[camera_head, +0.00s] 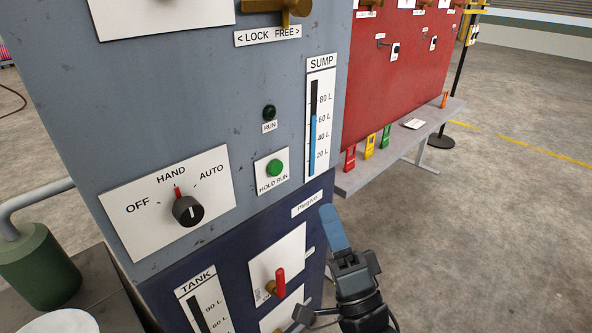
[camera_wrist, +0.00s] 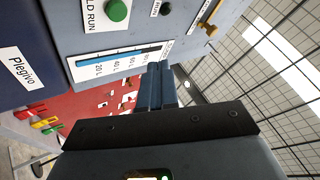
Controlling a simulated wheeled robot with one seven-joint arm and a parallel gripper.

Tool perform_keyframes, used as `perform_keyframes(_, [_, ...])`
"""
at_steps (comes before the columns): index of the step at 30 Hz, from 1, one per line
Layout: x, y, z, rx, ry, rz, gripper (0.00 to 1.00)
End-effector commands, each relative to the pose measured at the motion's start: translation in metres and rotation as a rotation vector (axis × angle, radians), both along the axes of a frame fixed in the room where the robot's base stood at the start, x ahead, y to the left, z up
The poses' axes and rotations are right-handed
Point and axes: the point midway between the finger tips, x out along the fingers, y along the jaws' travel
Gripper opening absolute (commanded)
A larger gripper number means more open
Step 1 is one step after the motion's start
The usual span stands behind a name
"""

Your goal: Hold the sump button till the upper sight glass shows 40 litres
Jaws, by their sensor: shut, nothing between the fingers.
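The green HOLD RUN button (camera_head: 274,168) sits on a white plate on the grey panel; it also shows at the top of the wrist view (camera_wrist: 116,10). The upper sight glass, SUMP (camera_head: 314,130), has blue up to about the 60 L mark; it also shows in the wrist view (camera_wrist: 108,60). The RUN lamp (camera_head: 269,112) is dark green and looks unlit. My gripper (camera_head: 334,226) is shut and empty, below and right of the button, apart from it. Its blue fingers show in the wrist view (camera_wrist: 158,86).
A selector knob (camera_head: 187,209) has its red mark towards HAND. Below are a red-handled lever (camera_head: 280,282) and the TANK sight glass (camera_head: 207,312), partly cut off. Right stand a red panel (camera_head: 408,75) and a grey bench (camera_head: 420,140) with coloured items. Open floor lies at right.

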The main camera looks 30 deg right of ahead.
Motion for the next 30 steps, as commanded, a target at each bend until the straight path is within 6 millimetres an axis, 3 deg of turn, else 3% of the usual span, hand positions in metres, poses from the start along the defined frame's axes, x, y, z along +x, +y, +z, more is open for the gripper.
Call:
perform_keyframes(6, [0.020, 0.000, 0.010, 0.068, -0.059, 0.039, 0.00])
perform_keyframes(22, [0.027, 0.002, 0.011, 0.075, -0.064, 0.043, 0.00])
perform_keyframes(30, [0.057, 0.012, 0.011, 0.074, -0.065, 0.043, 0.00])
